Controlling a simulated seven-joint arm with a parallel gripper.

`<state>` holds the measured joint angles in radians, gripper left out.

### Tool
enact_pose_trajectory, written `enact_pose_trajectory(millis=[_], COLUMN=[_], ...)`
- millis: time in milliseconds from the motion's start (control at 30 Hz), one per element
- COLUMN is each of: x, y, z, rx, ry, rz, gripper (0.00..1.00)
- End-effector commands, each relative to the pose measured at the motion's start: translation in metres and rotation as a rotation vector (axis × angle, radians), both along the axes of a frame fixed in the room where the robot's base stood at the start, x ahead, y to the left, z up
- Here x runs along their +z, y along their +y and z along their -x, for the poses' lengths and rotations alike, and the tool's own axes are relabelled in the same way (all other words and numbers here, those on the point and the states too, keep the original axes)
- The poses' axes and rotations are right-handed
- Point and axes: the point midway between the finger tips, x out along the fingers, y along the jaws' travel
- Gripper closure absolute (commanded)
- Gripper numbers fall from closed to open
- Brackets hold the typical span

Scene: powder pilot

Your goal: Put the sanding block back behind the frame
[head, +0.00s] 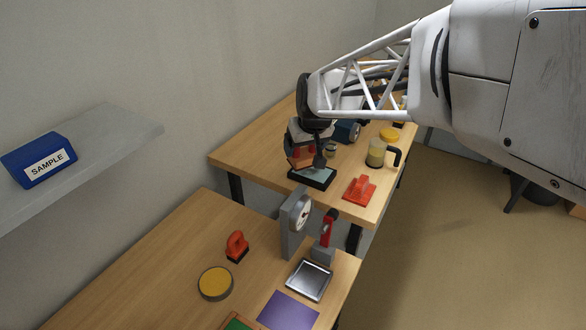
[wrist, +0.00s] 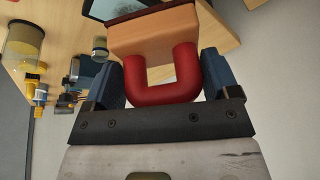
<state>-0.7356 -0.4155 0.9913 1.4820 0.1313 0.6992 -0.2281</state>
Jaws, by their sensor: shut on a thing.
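The sanding block is a tan wooden block (wrist: 153,33) with a red U-shaped handle (wrist: 163,92). My gripper (wrist: 163,80) is shut on the red handle, with one blue pad on each side. In the head view the block (head: 301,160) shows partly below my gripper (head: 309,145), above the far table; my gripper hides much of it. A dark-edged frame with a pale panel (head: 312,177) is on that table just below the block. Part of the frame (wrist: 118,8) shows beyond the block in the wrist view. I cannot tell the exact gap between block and frame.
An orange handled tool (head: 360,189) lies right of the frame, near a jar with a dark handle (head: 377,154). The near table (head: 170,262) holds a grey dial scale (head: 297,222), a metal tray (head: 309,280) and a round yellow-topped tin (head: 215,283). The far table's left part is clear.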

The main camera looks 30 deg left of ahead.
Motion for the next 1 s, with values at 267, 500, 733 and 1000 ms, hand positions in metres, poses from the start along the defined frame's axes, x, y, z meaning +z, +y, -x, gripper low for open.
enact_pose_trajectory(millis=[267,500,733,1000], x=[-0.014,-0.026,-0.038,-0.051], y=[0.040,0.067,0.088,0.107], z=[0.062,0.114,0.167,0.229], rx=[0.089,0.162,0.234,0.316], ry=[0.002,0.003,0.004,0.007], rz=[-0.002,-0.004,-0.005,-0.006], gripper=[0.66,0.66,0.66,0.66])
